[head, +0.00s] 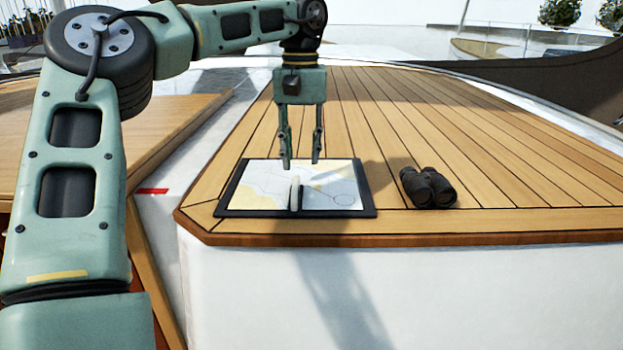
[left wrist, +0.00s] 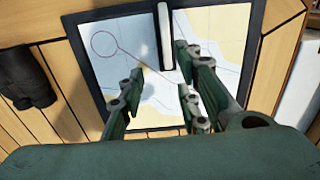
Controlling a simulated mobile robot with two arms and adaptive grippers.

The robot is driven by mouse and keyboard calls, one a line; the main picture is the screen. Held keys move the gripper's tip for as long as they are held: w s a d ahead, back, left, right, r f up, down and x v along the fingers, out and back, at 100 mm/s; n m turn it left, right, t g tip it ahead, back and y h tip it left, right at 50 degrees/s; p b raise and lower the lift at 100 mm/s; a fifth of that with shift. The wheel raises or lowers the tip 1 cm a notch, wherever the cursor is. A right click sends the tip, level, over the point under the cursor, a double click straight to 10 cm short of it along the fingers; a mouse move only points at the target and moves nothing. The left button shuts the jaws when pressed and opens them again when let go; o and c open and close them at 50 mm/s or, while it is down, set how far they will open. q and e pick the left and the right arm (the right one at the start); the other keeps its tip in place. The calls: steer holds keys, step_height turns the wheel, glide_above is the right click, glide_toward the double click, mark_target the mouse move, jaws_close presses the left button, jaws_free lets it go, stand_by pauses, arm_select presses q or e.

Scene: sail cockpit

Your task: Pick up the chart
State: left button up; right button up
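My left gripper (head: 301,165) points down above the chart, behind the handle in the head view. Its fingers are apart with nothing between them, as the left wrist view (left wrist: 160,90) also shows. My right gripper is in neither view.
Black binoculars (head: 428,187) stand on the deck to the right of the chart; they show at the left edge in the left wrist view (left wrist: 25,78). The wooden deck (head: 480,150) is clear behind and right of them. Its front edge (head: 400,239) drops to a white wall.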

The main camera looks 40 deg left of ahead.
mark_target(296, 180)
arm_select(q)
steer(key=shift+s+a+f+p, duration=0.1)
steer(key=shift+s+f+p, duration=0.15)
steer(key=shift+s, duration=0.4)
steer(key=shift+s+f+p, duration=0.1)
steer(key=shift+s+f, duration=0.1)
steer(key=shift+s, duration=0.4)
steer(key=shift+s+f+p, duration=0.25)
steer(key=shift+f+p, duration=0.5)
steer(key=shift+f, duration=0.3)
steer(key=shift+w+d+f+p, duration=0.15)
steer(key=shift+w+f, duration=0.15)
steer(key=shift+f, duration=0.35)
steer(key=shift+w+d+f+p, duration=0.15)
steer(key=shift+w+f, duration=0.15)
steer(key=shift+f, duration=0.3)
steer(key=shift+a+f, duration=0.15)
steer(key=shift+f, duration=0.05)
steer(key=shift+s, duration=0.15)
steer(key=shift+c, duration=0.7)
steer(key=shift+r, duration=0.1)
steer(key=shift+c, duration=0.9)
jaws_close()
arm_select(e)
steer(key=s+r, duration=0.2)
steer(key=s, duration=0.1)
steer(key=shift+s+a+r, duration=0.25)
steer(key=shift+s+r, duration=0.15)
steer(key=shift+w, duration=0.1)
